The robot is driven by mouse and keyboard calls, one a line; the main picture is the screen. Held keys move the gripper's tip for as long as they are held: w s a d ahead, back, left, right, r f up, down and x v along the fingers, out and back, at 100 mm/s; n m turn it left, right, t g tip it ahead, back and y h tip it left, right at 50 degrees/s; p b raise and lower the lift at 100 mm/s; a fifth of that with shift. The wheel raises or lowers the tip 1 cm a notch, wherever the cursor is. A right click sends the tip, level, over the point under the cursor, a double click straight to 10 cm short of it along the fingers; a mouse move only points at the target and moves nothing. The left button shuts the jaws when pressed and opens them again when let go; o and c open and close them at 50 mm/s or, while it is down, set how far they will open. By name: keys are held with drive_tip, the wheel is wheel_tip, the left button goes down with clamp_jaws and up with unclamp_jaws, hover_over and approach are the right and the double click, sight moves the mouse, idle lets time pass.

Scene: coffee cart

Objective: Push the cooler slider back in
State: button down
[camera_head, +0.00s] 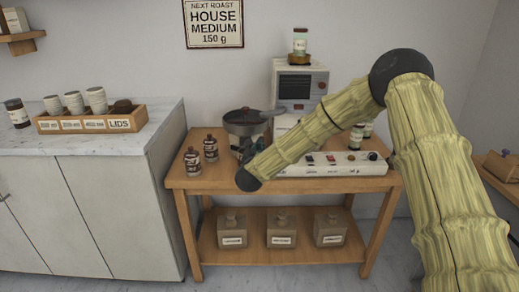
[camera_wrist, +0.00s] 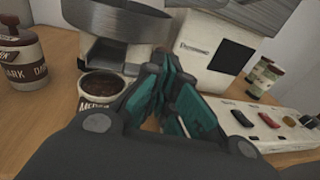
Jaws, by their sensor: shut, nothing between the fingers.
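The cooler is a round grey metal pan (camera_wrist: 125,22) on a body, at the top of the wrist view. It also shows on the wooden table in the head view (camera_head: 243,117). My gripper (camera_wrist: 166,66) is shut and empty, with teal fingers just right of the cup and in front of the cooler. I cannot tell whether the fingertips touch the cooler.
A white machine (camera_wrist: 210,45) stands right of the cooler. A white control panel (camera_head: 330,163) with switches lies along the table's (camera_head: 220,180) front right. Dark-labelled jars (camera_head: 193,161) stand at the left. Bare wood lies in front of the jars.

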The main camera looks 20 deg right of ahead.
drive_tip(key=b+x, duration=0.3)
drive_tip(key=shift+w+a+f, duration=0.1)
drive_tip(key=shift+w+f, duration=0.05)
drive_tip(key=shift+w, duration=0.35)
drive_tip(key=shift+w+b, duration=0.55)
drive_tip(key=shift+d+r, duration=0.2)
drive_tip(key=shift+r, duration=0.15)
drive_tip(key=shift+s+a+f, duration=0.1)
drive_tip(key=shift+s+a, duration=0.05)
drive_tip(key=shift+a, duration=0.05)
drive_tip(key=f+b+v, duration=0.1)
drive_tip(key=v, duration=1.2)
drive_tip(key=shift+s+r, duration=0.35)
drive_tip(key=shift+r, duration=0.15)
